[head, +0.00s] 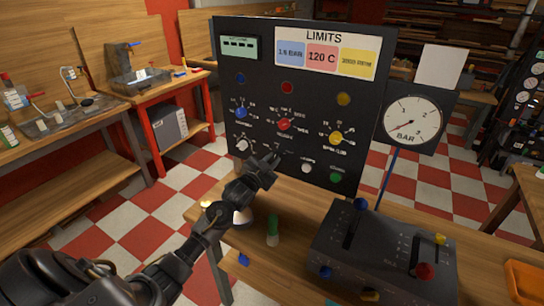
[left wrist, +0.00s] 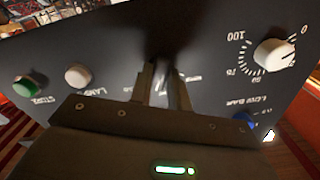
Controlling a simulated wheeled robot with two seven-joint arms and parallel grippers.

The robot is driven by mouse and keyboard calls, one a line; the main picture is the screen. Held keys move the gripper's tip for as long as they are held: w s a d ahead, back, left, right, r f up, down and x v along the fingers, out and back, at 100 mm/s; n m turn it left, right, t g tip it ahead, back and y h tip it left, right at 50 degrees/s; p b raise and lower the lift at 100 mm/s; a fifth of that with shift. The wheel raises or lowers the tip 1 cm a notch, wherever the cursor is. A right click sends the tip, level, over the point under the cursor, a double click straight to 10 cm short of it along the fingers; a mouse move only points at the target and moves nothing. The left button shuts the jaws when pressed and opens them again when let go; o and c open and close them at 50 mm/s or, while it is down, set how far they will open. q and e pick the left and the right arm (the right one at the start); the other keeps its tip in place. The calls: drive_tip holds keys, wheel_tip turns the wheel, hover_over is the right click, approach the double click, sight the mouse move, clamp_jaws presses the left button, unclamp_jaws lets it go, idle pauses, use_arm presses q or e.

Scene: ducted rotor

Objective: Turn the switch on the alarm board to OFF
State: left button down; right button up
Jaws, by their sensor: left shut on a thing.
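The black alarm board (head: 225,75) stands upright at the back of the wooden bench. My left gripper (head: 272,160) reaches its lower middle from the left. In the left wrist view, the gripper (left wrist: 160,86) is shut on a narrow, pale switch lever (left wrist: 163,96) at the board's face. The fingers hide most of the lever, and the lettering beside it is too blurred to read, so I cannot tell its setting. In the head view the gripper covers the switch. My right gripper is not in view.
Beside the switch are a white knob (left wrist: 275,55), a white button (left wrist: 78,76) and a green button (left wrist: 28,86). Blue (head: 241,112), red (head: 284,124) and yellow (head: 336,138) knobs sit above. A lever box (head: 330,235) and a pressure gauge (head: 412,119) stand to the right.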

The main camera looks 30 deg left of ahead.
use_arm(q)
drive_tip(key=shift+n+p, duration=1.2)
drive_tip(key=shift+n, duration=1)
drive_tip(key=c, duration=1.3)
unclamp_jaws()
